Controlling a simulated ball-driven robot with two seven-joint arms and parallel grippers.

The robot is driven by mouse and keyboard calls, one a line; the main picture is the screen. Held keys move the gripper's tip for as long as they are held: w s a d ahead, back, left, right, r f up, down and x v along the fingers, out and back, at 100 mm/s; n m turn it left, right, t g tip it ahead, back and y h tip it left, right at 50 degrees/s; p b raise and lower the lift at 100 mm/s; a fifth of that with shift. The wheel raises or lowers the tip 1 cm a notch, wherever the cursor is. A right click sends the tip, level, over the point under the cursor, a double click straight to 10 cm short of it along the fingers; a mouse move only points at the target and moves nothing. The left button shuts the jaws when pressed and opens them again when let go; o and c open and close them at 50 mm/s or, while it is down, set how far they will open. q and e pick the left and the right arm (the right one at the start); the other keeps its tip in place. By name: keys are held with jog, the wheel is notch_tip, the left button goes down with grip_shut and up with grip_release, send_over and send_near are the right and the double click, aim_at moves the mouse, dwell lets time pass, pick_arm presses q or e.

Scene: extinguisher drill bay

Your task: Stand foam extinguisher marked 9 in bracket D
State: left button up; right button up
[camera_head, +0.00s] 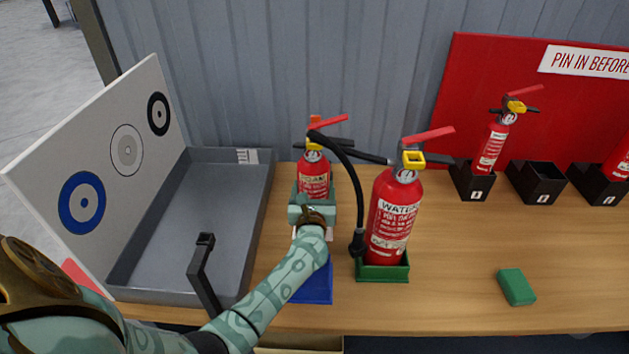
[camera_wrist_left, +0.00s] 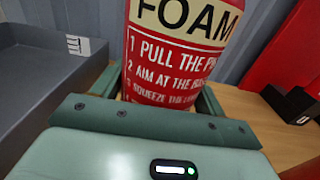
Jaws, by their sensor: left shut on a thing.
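Black brackets stand at the back right: one holds a small extinguisher (camera_head: 491,148), the middle bracket (camera_head: 536,183) is empty. Their letters are too small to read surely. My right gripper is out of view.
A large water extinguisher (camera_head: 391,217) stands in a green bracket (camera_head: 383,273), its hose close to my left gripper. A blue holder (camera_head: 313,290) is below my forearm. A grey tray (camera_head: 205,215) with target board is left. A green block (camera_head: 516,287) lies front right.

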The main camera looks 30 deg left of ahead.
aim_at(314, 168)
pick_arm(q)
jog(key=shift+r, duration=0.4)
jog(key=shift+r+p, duration=2.65)
jog(key=shift+r, duration=0.45)
